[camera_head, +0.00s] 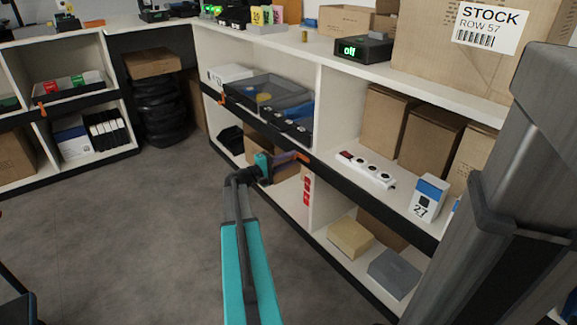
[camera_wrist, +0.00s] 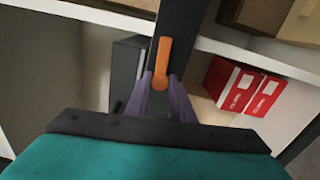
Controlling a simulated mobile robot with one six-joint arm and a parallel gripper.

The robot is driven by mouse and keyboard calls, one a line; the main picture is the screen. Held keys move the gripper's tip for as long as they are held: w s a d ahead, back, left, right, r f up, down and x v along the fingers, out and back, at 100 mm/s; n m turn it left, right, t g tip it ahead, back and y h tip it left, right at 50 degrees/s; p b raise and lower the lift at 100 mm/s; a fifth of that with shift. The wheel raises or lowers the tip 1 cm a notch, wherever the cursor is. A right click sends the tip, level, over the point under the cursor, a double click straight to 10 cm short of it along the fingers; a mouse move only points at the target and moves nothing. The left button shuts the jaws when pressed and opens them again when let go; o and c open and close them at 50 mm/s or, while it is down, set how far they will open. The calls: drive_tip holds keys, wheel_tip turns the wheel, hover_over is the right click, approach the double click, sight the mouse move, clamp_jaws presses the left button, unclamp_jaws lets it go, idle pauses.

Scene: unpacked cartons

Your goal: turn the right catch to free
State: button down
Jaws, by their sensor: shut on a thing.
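The right catch is a small orange lever (camera_head: 303,156) on the dark front rail (camera_head: 345,185) of the right-hand shelf. In the wrist view the orange lever (camera_wrist: 160,60) lies against the dark rail, its near end between the purple-grey fingers. My gripper (camera_head: 285,160), with a teal body, is at this catch. In the wrist view my gripper (camera_wrist: 163,82) is shut on the lever's near end, and the fingers hide part of it. Another orange catch (camera_head: 222,98) is farther left on the same rail.
A grey tray (camera_head: 262,92) sits on the shelf behind the rail. Red binders (camera_wrist: 240,88) stand below and right of the catch. Cartons, a power strip (camera_head: 366,169) and a blue-white box (camera_head: 428,198) stand farther right. The grey floor (camera_head: 130,220) at left is clear.

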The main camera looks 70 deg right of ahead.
drive_tip(key=shift+w+d+r+m+b, duration=0.15)
drive_tip(key=shift+m+b, duration=0.25)
drive_tip(key=shift+m, duration=0.2)
drive_tip(key=c, duration=1.6)
unclamp_jaws()
drive_tip(key=shift+o, duration=0.2)
drive_tip(key=p+v, duration=0.3)
drive_tip(key=v, duration=1.1)
drive_tip(key=shift+p, duration=0.4)
